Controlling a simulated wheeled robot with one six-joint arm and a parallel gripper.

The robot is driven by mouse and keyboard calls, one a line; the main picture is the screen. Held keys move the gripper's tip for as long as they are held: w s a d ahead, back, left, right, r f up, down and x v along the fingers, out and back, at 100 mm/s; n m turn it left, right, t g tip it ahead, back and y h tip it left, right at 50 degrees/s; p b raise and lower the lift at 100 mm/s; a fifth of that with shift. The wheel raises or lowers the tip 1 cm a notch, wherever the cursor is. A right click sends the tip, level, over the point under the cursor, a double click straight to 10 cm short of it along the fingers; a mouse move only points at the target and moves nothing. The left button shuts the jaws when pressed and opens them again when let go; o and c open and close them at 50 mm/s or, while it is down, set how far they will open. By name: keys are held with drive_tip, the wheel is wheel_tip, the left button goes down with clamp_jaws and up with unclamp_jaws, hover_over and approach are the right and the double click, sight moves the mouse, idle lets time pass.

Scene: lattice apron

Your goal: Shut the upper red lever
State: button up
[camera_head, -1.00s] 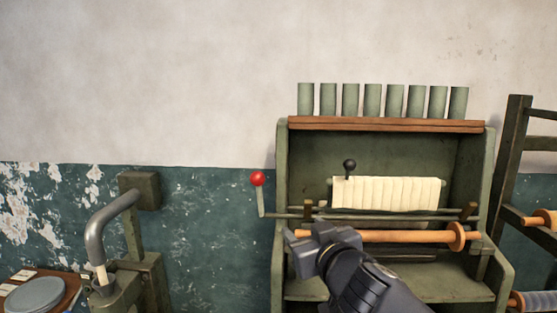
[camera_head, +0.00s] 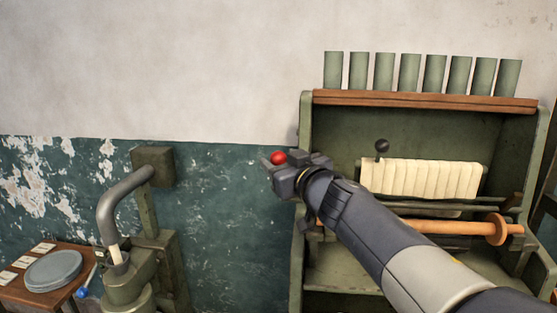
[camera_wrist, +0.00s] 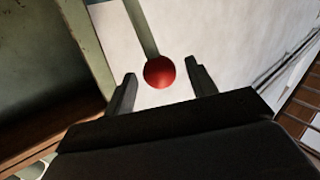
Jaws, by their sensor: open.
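The red ball knob (camera_head: 278,158) of the upper lever shows at the left side of the green cabinet, just at my gripper's tip. My gripper (camera_head: 268,169) is open beside the knob. In the wrist view the red knob (camera_wrist: 159,72) sits between and slightly beyond the two open fingers of my gripper (camera_wrist: 161,88), with a gap on both sides. The lever's pale green-grey arm (camera_wrist: 141,28) runs from the knob to the top edge. In the head view my gripper hides the lever arm.
The green cabinet (camera_head: 307,130) carries a row of green cylinders (camera_head: 410,73) on top. A black knob (camera_head: 382,146) and cream slats (camera_head: 421,179) are inside. My arm crosses its front. A grey bent pipe (camera_head: 118,199) and a table with a plate (camera_head: 53,270) stand left.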

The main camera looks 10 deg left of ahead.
drive_tip(key=shift+x, duration=0.95)
drive_tip(key=shift+c, duration=0.4)
clamp_jaws()
